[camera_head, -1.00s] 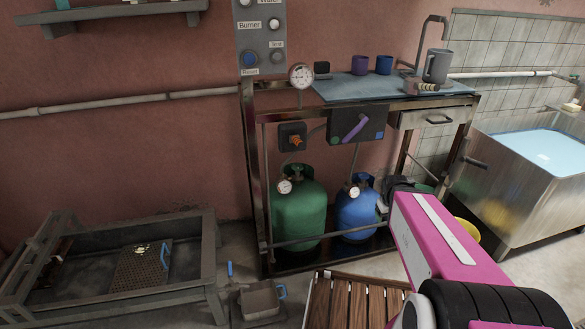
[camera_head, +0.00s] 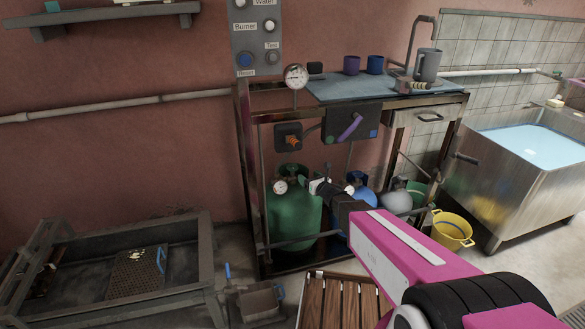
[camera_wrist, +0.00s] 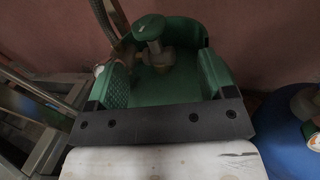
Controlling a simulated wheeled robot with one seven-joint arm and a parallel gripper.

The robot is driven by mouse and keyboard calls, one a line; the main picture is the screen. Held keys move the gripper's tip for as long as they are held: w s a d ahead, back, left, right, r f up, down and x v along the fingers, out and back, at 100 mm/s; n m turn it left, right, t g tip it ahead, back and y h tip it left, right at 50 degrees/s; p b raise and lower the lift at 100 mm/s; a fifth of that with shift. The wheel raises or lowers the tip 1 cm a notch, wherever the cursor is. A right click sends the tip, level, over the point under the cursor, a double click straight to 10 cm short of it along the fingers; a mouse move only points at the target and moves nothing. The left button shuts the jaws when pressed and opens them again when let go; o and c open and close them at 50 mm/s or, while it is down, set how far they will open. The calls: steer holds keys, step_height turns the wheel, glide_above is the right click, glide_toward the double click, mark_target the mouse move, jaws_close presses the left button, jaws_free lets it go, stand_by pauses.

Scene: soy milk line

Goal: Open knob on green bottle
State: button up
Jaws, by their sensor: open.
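The green bottle (camera_head: 293,218) stands on the left of the frame's lower shelf. Its green knob (camera_wrist: 150,27) sits on a brass valve inside the bottle's collar in the wrist view.
A metal frame with a front bar (camera_head: 300,241) surrounds the bottles. A grey bottle (camera_head: 397,199) and a yellow bucket (camera_head: 452,229) are to the right. A wooden slatted stool (camera_head: 340,300) stands in front.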

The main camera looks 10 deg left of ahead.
mark_target(296, 169)
steer(key=shift+n+y, duration=0.6)
steer(key=shift+n, duration=0.3)
steer(key=x, duration=0.7)
steer(key=s+a+x, duration=0.1)
steer(key=x, duration=0.3)
steer(key=shift+w+a+f, duration=0.1)
steer(key=shift+w+f, duration=0.05)
steer(key=shift+f, duration=0.1)
steer(key=c, duration=0.8)
